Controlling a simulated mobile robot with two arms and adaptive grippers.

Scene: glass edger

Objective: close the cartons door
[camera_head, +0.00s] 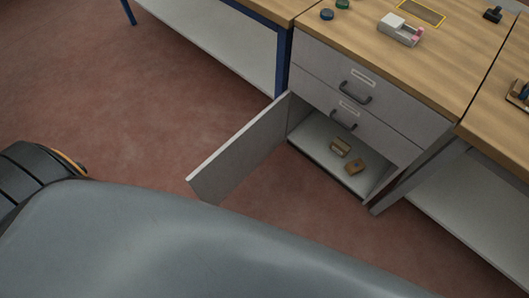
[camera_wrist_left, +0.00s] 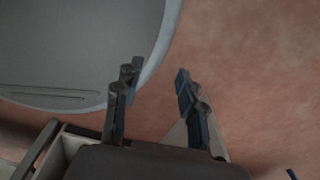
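The cartons door (camera_head: 240,150) is a grey panel on the low cabinet under the wooden bench. It stands wide open, hinged on the cabinet's left side and swung out to the front left. My right gripper is not in view.
Two closed drawers with dark handles (camera_head: 356,93) are above the open compartment. The bench top (camera_head: 440,75) carries a white and pink device (camera_head: 401,30) and small round items. The reddish floor (camera_head: 130,110) left of the door is clear.

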